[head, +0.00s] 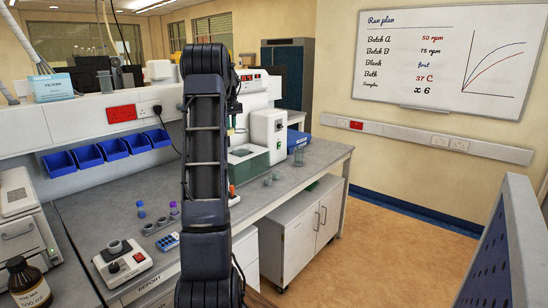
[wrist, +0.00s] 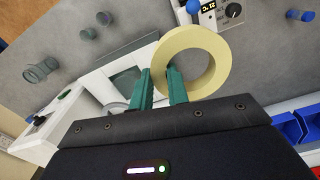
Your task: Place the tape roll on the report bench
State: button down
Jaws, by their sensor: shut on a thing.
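The tape roll (wrist: 223,62) is a pale yellow ring in the wrist view. My gripper (wrist: 160,76) has two teal fingers shut on the ring's wall, one finger in the hole and one outside. The roll appears held above the grey bench top. In the head view my dark arm stands upright in the middle and hides the gripper and the roll. The report bench (head: 105,217) is the grey bench at left, with a "REPORT" label (head: 149,283) at its front edge.
Blue bins (head: 88,157) line the back wall. A white machine (head: 268,130) stands farther right. Some bench surface at left is clear.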

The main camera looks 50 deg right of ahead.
jog(key=m, duration=0.2)
send_over(256, 190)
notch_tip(256, 190, down, 26)
jog(key=shift+d, duration=0.1)
jog(key=shift+f, duration=2.45)
jog(key=shift+f, duration=0.15)
jog(key=c, duration=1.5)
grip_release()
jog(key=shift+c, duration=0.2)
jog(key=shift+o, duration=0.9)
